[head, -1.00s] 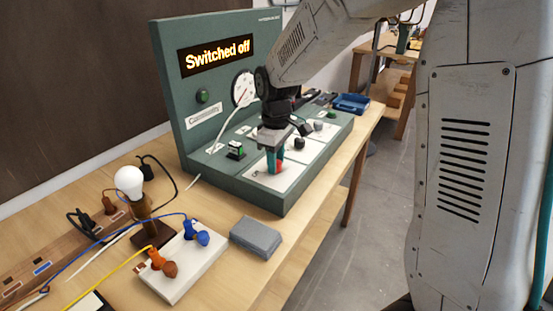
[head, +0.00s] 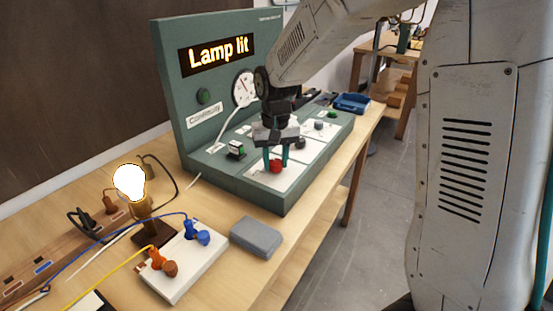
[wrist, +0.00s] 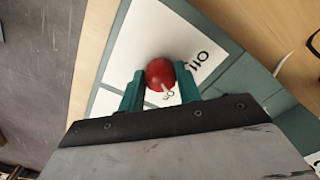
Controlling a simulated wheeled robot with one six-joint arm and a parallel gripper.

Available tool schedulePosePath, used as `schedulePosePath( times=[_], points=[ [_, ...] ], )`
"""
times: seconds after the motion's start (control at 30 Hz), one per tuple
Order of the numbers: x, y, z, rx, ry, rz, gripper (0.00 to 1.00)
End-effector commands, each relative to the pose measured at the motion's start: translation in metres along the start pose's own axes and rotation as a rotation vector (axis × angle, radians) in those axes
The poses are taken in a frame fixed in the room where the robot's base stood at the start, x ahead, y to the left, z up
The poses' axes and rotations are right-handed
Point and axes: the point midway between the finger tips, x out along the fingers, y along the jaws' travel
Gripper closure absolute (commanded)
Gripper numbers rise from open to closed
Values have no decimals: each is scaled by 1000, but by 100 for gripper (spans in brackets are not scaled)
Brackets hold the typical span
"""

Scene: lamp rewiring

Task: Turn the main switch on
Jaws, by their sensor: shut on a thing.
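The main switch is a red round knob (head: 277,166) on a white plate of the green console (head: 228,184). In the wrist view the red knob (wrist: 160,73) has a pale pointer line and sits between my two teal fingers, with lettering on the plate beside it. My gripper (head: 278,160) reaches down from above and is shut on the knob. The console display (head: 219,50) reads "Lamp lit". The lamp bulb (head: 129,181) glows bright on its brown base.
A white terminal block (head: 184,272) with blue and orange plugs stands in front of the lamp. A grey box (head: 256,236) lies beside it. Other knobs (head: 319,125) sit on the console behind my gripper. Cables cross the bench at left.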

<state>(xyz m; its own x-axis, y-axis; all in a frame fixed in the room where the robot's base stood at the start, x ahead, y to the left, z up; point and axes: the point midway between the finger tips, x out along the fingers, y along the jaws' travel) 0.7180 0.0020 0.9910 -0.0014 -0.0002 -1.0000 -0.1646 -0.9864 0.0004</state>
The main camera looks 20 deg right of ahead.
Motion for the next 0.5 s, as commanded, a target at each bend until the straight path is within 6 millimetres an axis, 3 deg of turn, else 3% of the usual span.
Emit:
schedulePosePath(
  times=[0.5],
  points=[
    [-2, -1, -3, 219, 10, -3, 89]
  ],
)
